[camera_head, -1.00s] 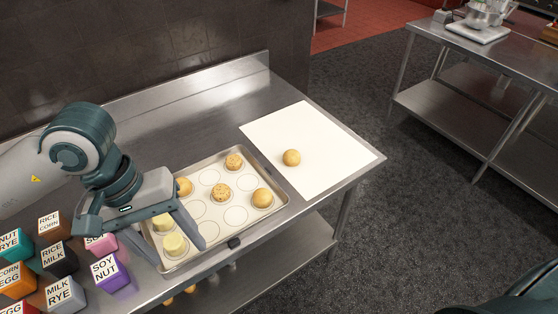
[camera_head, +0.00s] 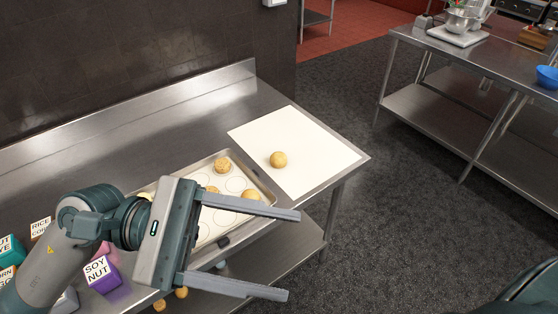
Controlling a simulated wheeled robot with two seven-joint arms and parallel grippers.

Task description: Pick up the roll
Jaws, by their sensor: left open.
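A round tan roll (camera_head: 278,159) sits alone on the white mat (camera_head: 318,143) on the steel table. More rolls lie on the baking tray (camera_head: 262,181): one (camera_head: 222,165) near its back edge and one (camera_head: 252,195) near its right side, partly covered by my gripper. My left gripper (camera_head: 290,254) is open and empty, its two long fingers pointing right across the tray's front and past the table edge. It is in front of the roll on the mat and apart from it. My right gripper is not in view.
Labelled boxes, such as the purple SOY NUT box (camera_head: 101,272), stand at the lower left. Some rolls (camera_head: 181,292) show on the lower shelf. The steel table (camera_head: 170,141) is clear behind the tray. Another steel table (camera_head: 465,72) stands at the upper right across the floor.

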